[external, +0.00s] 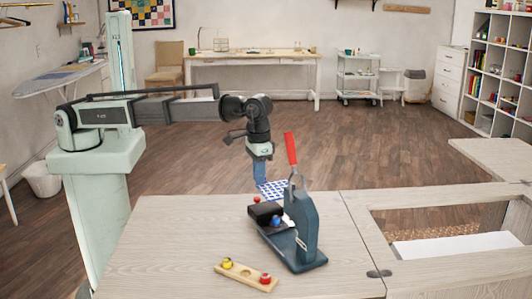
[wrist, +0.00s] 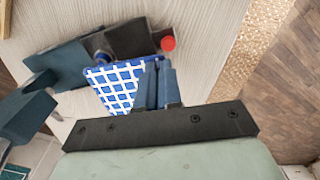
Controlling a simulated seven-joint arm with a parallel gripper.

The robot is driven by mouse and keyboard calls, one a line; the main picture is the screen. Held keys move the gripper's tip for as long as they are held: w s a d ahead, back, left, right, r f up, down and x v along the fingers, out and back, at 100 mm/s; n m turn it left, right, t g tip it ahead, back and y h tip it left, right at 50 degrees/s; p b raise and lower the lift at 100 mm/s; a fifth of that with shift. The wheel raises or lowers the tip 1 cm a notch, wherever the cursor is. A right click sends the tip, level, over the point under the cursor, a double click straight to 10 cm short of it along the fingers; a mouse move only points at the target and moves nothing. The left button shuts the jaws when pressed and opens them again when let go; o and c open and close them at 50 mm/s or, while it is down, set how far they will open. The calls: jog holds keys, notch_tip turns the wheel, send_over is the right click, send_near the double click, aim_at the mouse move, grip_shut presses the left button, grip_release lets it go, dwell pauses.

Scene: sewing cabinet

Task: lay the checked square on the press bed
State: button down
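The blue-and-white checked square (external: 273,188) hangs at the tip of my gripper (external: 260,188), just beyond the press in the external view. In the wrist view the square (wrist: 115,87) sticks out to the left of my gripper's two blue fingers (wrist: 158,82), which are close together on its right edge. The press has a blue-grey body (external: 305,225) and a raised red lever (external: 290,148). Its dark bed (external: 264,211) is beside the square; in the wrist view the bed (wrist: 130,38) lies past the square's upper edge. The square's height above the bed is unclear.
A red knob (wrist: 168,44) and a blue knob (external: 276,221) are at the bed. A wooden strip (external: 246,275) with yellow and red knobs lies in front of the press. The tabletop (external: 160,240) is clear on the left; an open recess (external: 440,220) is on the right.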

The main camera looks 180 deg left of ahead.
jog(key=shift+m, duration=0.3)
jog(key=w+d, duration=0.2)
jog(key=w, duration=0.1)
jog(key=shift+w+d+r, duration=0.15)
jog(key=shift+w+d, duration=0.25)
jog(key=shift+d, duration=0.15)
jog(key=shift+n, duration=0.8)
jog(key=shift+f, duration=2.2)
jog(key=shift+f, duration=0.4)
jog(key=c, duration=1.2)
grip_release()
